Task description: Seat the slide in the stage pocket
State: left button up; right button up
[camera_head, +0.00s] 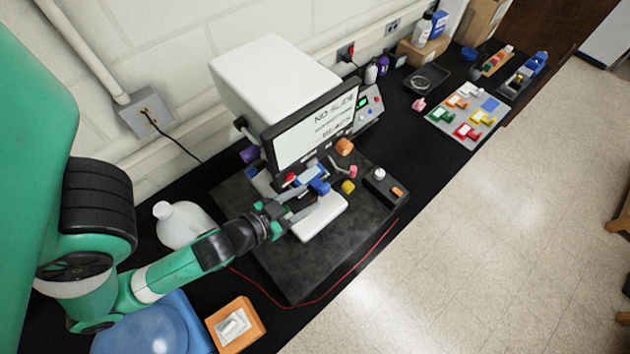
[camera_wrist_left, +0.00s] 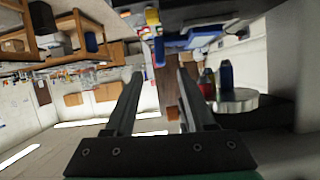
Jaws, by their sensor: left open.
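A white instrument with a screen (camera_head: 315,125) stands on a dark mat; the screen's top line reads "NO SLIDE". Below the screen are blue stage parts (camera_head: 318,184) and a white base (camera_head: 322,216). My left gripper (camera_head: 306,201) is at these stage parts, over the white base. Its two fingers are apart in the left wrist view (camera_wrist_left: 160,74), with nothing seen held between them. I cannot make out the slide or the pocket; the gripper and stage parts may hide them. My right gripper is not in view.
An orange tray (camera_head: 251,333) with a white piece lies at the front. A white jug (camera_head: 180,222) stands left of the mat. A small black control box (camera_head: 384,186) sits at the mat's right. A grey board (camera_head: 442,122) with coloured pieces lies farther right.

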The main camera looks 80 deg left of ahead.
aim_at(320, 191)
pick_arm(q)
jog(key=x, duration=0.2)
jog(key=shift+w+a+r+p, duration=0.1)
jog(key=shift+w+a+p, duration=0.05)
jog(key=shift+w+p, duration=0.2)
jog(key=x, duration=0.2)
jog(key=p+x, duration=0.1)
jog(key=x, duration=0.2)
jog(key=shift+a+f, duration=0.1)
jog(key=shift+f, duration=0.4)
grip_shut()
